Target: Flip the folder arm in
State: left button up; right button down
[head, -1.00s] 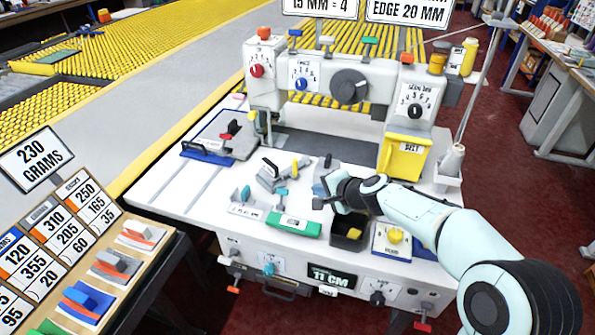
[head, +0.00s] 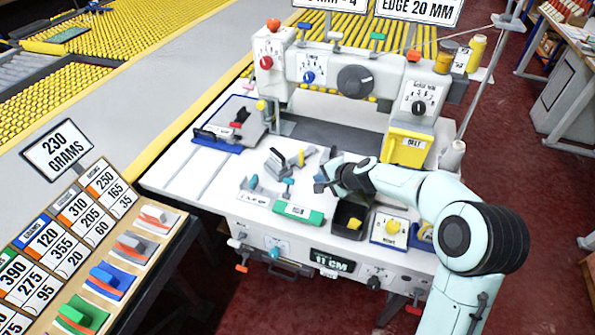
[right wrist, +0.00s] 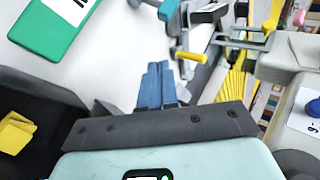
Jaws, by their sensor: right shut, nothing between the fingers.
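The grey folder (head: 284,163) sits on the white machine table in the head view, with a small yellow handle (head: 301,157) on it. In the right wrist view the yellow handle (right wrist: 190,56) stands just beyond the fingertips, with grey metal parts around it. My right gripper (head: 322,181) is to the right of the folder, low over the table. Its blue fingers (right wrist: 155,85) are shut and empty, pointing toward the handle. I cannot tell whether they touch it. My left gripper is not in view.
A green block (head: 298,214) lies in front of the folder. A black bin (head: 350,219) with yellow pieces is near my right wrist. The sewing head (head: 355,80) rises behind, with a yellow belt box (head: 407,147).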

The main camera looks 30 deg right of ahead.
aim_at(291, 172)
jog(key=p+x, duration=0.1)
jog(key=x, duration=0.7)
jog(key=shift+w+a+f+p, duration=0.15)
jog(key=shift+w+f+p, duration=0.05)
jog(key=shift+w+p, duration=0.2)
jog(key=w+p, duration=0.2)
jog(key=w, duration=0.1)
jog(key=shift+w+a+r, duration=0.1)
jog(key=shift+a, duration=0.2)
jog(key=shift+w, duration=0.4)
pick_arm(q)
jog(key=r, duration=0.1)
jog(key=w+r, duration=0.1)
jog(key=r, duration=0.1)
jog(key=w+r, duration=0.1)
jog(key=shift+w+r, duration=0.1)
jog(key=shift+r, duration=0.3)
pick_arm(e)
jog(key=shift+f, duration=0.2)
